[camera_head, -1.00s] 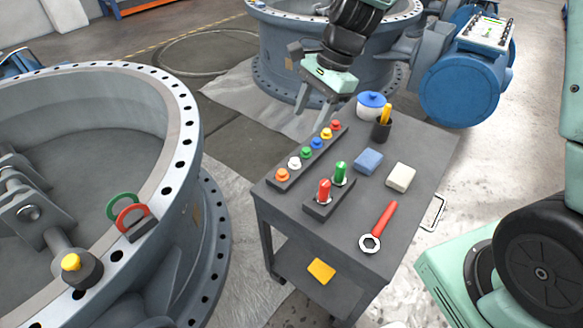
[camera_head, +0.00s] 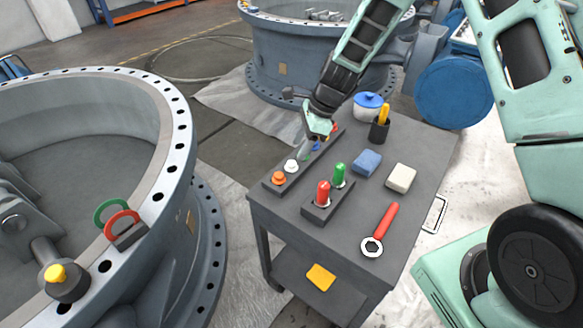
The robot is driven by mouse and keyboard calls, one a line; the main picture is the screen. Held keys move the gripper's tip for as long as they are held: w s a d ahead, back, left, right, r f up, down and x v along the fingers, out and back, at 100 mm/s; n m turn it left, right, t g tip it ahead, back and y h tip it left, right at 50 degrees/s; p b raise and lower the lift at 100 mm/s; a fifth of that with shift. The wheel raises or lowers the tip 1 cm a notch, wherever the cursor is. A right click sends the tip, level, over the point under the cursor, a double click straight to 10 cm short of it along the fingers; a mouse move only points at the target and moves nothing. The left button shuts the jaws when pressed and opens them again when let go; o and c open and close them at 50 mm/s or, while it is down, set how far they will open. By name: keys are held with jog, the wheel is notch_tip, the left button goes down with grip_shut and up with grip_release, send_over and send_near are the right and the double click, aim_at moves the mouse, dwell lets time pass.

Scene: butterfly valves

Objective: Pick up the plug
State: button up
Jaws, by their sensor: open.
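A dark strip (camera_head: 272,188) on the grey cart holds a row of small coloured knob-topped pieces, any of which could be the plug. An orange piece (camera_head: 278,178) and a white piece (camera_head: 291,166) show clearly at the near end. A blue piece (camera_head: 316,147) shows partly. My gripper (camera_head: 308,146) is open and points down over the far half of the row, hiding most of the pieces there. I cannot tell whether its fingers touch any. Beside the strip, a dark block (camera_head: 316,213) holds a taller red piece (camera_head: 323,192) and a green piece (camera_head: 339,174).
The cart top (camera_head: 418,155) also carries a blue block (camera_head: 367,162), a cream block (camera_head: 401,177), a red-handled wrench (camera_head: 381,230), a dark cup (camera_head: 380,131) and a blue-lidded pot (camera_head: 368,106). A large valve ring (camera_head: 178,150) stands at left.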

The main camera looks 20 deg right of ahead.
aim_at(291, 163)
jog(key=shift+x, duration=2.8)
jog(key=shift+s, duration=0.1)
jog(key=shift+c, duration=0.3)
jog(key=c, duration=0.8)
